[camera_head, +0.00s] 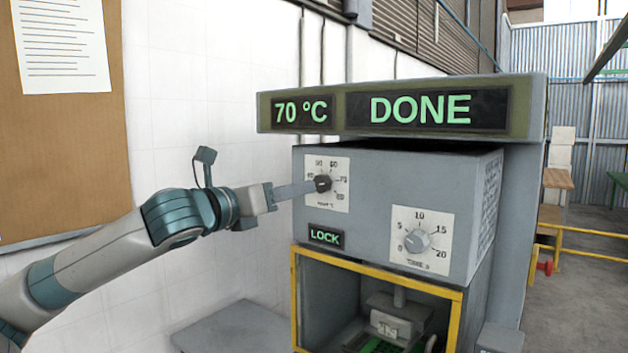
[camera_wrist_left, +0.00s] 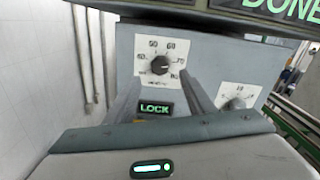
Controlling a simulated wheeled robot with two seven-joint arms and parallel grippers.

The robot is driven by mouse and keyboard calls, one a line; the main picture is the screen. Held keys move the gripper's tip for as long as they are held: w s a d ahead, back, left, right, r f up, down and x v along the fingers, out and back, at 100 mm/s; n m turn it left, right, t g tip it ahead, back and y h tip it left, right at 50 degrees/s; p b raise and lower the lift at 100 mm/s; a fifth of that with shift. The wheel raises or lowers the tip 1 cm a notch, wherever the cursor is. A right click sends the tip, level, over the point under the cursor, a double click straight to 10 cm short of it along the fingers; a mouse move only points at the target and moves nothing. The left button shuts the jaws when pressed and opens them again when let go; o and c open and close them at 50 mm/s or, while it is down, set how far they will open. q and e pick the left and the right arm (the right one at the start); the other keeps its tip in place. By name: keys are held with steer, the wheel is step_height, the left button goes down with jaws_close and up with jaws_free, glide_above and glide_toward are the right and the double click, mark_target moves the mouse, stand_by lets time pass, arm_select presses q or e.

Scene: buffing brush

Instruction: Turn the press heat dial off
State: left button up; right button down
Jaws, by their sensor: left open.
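The press (camera_head: 375,215) is a grey box with a lit sign reading 70 °C and DONE. The black heat dial (camera_head: 323,183) sits on a white scale plate at the upper left of its front. It also shows in the left wrist view (camera_wrist_left: 160,65), between the fingers. My left gripper (camera_head: 303,187) is open at the heat dial, with its fingers pointing at the press front. I cannot tell whether the fingers touch the dial. The pointer's exact setting is too small to read. My right gripper is not in view.
A grey time dial (camera_head: 417,241) is lower right on the same panel. A lit LOCK label (camera_head: 326,237) is below the heat dial. A yellow frame (camera_head: 378,272) edges the opening below. A white wall and corkboard (camera_head: 60,150) stand at left.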

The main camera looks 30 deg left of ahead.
mark_target(319, 184)
arm_select(q)
steer(key=w, duration=0.2)
steer(key=w+p, duration=0.1)
steer(key=w, duration=0.2)
steer(key=w+p, duration=0.1)
steer(key=w, duration=0.1)
steer(key=shift+w+d+r, duration=0.1)
steer(key=shift+w+d, duration=0.15)
steer(key=shift+d, duration=0.05)
steer(key=shift+w, duration=0.4)
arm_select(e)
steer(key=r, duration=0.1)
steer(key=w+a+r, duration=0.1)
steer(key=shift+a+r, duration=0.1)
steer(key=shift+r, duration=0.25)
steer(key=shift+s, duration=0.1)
arm_select(q)
steer(key=c, duration=1.1)
steer(key=shift+o, duration=0.2)
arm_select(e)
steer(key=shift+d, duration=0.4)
